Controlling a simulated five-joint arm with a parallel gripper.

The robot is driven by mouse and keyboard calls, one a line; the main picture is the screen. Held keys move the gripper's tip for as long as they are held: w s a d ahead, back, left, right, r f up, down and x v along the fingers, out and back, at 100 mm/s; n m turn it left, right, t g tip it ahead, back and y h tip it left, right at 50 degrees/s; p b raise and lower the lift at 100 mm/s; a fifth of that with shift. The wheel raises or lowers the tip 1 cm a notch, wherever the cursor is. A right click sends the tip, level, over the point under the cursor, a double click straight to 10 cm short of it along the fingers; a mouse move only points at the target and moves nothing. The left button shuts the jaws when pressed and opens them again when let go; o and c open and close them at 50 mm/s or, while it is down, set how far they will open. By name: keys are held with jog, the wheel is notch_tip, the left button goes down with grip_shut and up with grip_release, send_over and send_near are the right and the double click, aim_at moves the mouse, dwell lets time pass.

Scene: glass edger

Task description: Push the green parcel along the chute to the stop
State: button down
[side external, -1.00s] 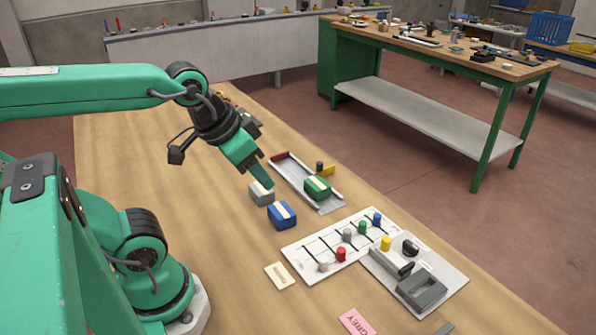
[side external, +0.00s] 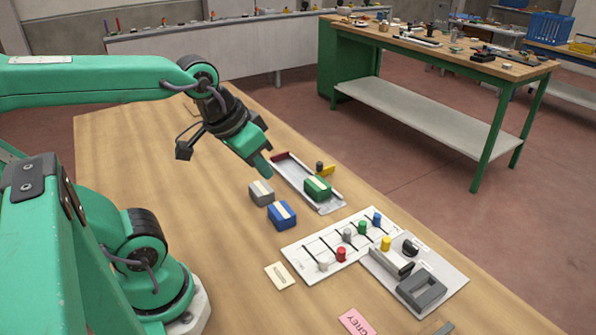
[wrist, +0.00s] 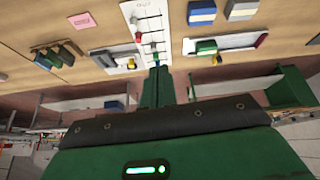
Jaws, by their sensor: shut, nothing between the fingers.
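The green parcel (side external: 317,188) with a pale stripe sits in the grey chute (side external: 293,173), toward its near right end. The dark red stop (side external: 280,156) is at the chute's far left end, with bare floor between it and the parcel. My gripper (side external: 266,172) is shut and empty, pointing down beside the chute's left edge, apart from the parcel. Its height above the table is hard to judge. In the wrist view my gripper (wrist: 158,72) shows at the centre, with the green parcel (wrist: 207,47) to its right.
A grey parcel (side external: 261,193) and a blue parcel (side external: 282,215) stand left of the chute. A yellow piece (side external: 327,170) is beside its right side. A white board with coloured pegs (side external: 308,248) and a grey-fixture panel (side external: 447,277) lie nearer. The table's left part is clear.

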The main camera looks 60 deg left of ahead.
aim_at(317, 188)
jog(key=w+a+f+n+g, duration=0.25)
jog(key=w+n, duration=0.65)
jog(key=w, duration=0.5)
jog(key=w+a+f+n+g, duration=0.3)
jog(key=w+a+f+n, duration=0.1)
jog(key=w+f+n, duration=0.4)
jog(key=shift+w+a+f, duration=0.4)
jog(key=shift+w+f, duration=0.85)
jog(key=shift+w, duration=0.2)
jog(key=shift+f, duration=0.15)
notch_tip(317, 188, down, 9)
jog(key=shift+f, duration=0.1)
jog(key=a, duration=0.2)
jog(key=shift+a+f, duration=0.3)
jog(key=shift+a, duration=0.7)
